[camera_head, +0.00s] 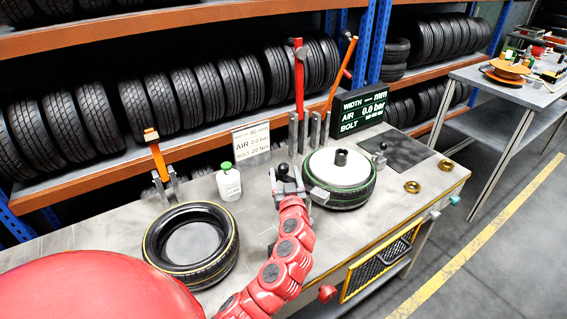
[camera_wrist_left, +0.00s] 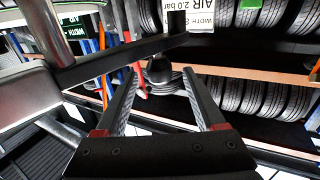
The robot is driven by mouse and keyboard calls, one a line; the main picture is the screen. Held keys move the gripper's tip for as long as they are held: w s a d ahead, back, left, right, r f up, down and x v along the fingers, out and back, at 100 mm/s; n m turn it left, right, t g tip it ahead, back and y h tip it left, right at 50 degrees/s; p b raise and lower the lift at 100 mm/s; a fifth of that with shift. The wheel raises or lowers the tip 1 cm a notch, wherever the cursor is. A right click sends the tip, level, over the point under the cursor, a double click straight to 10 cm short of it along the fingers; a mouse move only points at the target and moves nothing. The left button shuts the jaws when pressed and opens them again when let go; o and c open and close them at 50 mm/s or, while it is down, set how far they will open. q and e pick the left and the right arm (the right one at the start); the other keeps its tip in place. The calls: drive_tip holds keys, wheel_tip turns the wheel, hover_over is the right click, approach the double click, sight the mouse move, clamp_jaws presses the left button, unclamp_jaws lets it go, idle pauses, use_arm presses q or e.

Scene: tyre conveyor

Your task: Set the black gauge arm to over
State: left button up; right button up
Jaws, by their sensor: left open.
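My left gripper (camera_head: 288,185) is open at the near left side of the white-rimmed tyre (camera_head: 345,193). A black ball knob (camera_head: 283,169) shows just beyond its fingers. In the left wrist view the open fingers (camera_wrist_left: 160,82) stand on both sides of this knob (camera_wrist_left: 158,70), with gaps. A dark bar (camera_wrist_left: 120,62) crosses above the left finger to an upright post (camera_wrist_left: 176,20); I take the bar and knob as the black gauge arm, but its joint is hidden. My right gripper is not in view.
Another tyre (camera_head: 157,247) lies at the front left, near a white bottle (camera_head: 229,182). Levers with orange (camera_head: 158,158) and red (camera_head: 299,85) handles stand along the back. A sign (camera_head: 251,140) and a dark display (camera_head: 363,109) stand there too. Brass rings (camera_head: 412,187) lie at right.

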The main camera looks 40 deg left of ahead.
use_arm(q)
drive_tip(key=shift+p+x, duration=0.35)
drive_tip(key=shift+x, duration=1.25)
drive_tip(key=shift+d, duration=0.1)
drive_tip(key=shift+c, duration=0.4)
clamp_jaws()
